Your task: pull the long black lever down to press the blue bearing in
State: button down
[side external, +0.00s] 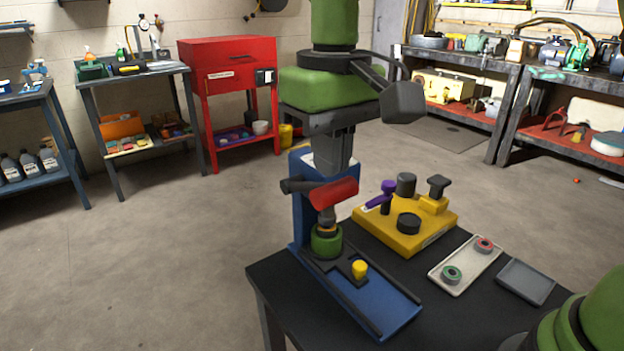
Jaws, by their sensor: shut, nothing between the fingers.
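The blue press (299,215) stands at the table's left, with a black lever part (297,186) and a thick red grip (335,193) near its top. My gripper (331,172) is shut and empty, pointing down just above the red grip; whether it touches the grip is unclear. Below the grip, the dark press ram (326,214) reaches down to a green motor housing (326,242) on the press's blue base (385,308). An orange-yellow ring shows at the housing's top. I cannot make out the blue bearing.
A yellow fixture (405,236) with black knobs and a purple-handled part stands right of the press. A pale tray (441,280) with a green and a red ring and an empty grey tray (526,282) lie farther right. A yellow knob (359,269) sits on the press base.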

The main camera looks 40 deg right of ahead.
jog(key=shift+f, duration=0.6)
jog(key=shift+f, duration=0.15)
jog(key=shift+f, duration=0.75)
